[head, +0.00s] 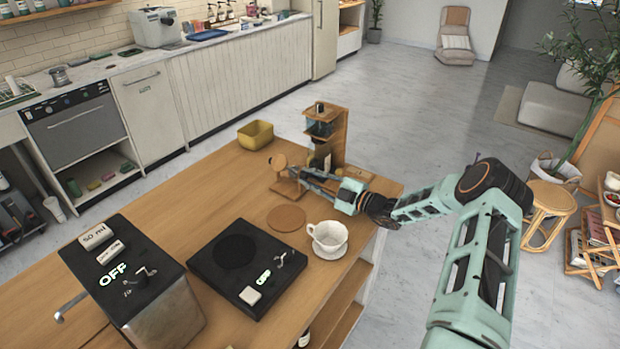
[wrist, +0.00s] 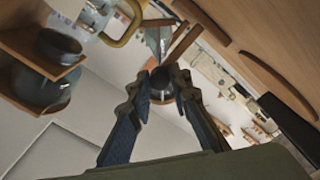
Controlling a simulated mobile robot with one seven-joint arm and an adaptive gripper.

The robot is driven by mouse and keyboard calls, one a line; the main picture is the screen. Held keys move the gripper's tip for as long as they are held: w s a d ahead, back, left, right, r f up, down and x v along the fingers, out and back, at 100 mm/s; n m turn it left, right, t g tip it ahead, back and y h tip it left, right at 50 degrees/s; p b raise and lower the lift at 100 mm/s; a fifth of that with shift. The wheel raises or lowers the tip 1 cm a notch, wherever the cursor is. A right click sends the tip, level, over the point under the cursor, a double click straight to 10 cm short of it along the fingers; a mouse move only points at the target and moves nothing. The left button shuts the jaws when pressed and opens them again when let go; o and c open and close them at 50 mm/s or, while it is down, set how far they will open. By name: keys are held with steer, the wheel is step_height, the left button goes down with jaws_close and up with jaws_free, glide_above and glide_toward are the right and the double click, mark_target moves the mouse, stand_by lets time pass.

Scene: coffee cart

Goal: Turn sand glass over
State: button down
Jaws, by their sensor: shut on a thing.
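The sand glass (head: 279,162) is at the far part of the wooden counter in the head view, with a round wooden end and wooden parts showing. My gripper (head: 303,173) reaches it from the right and is shut on it. In the wrist view, my gripper's fingers (wrist: 161,78) close around its middle. A clear glass cone (wrist: 157,38) and thin wooden rods show beyond the fingertips. The fingers hide part of the sand glass, so I cannot tell where its sand lies or whether it touches the counter.
A wooden shelf stand (head: 340,125) rises close behind my gripper. A yellow bin (head: 256,134) stands at the back edge. A white cup (head: 328,236), a round coaster (head: 286,217), a black scale (head: 240,255) and a metal machine (head: 140,280) are nearer.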

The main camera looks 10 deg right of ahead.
steer(key=c, duration=1.8)
jaws_free()
steer(key=v, duration=1.2)
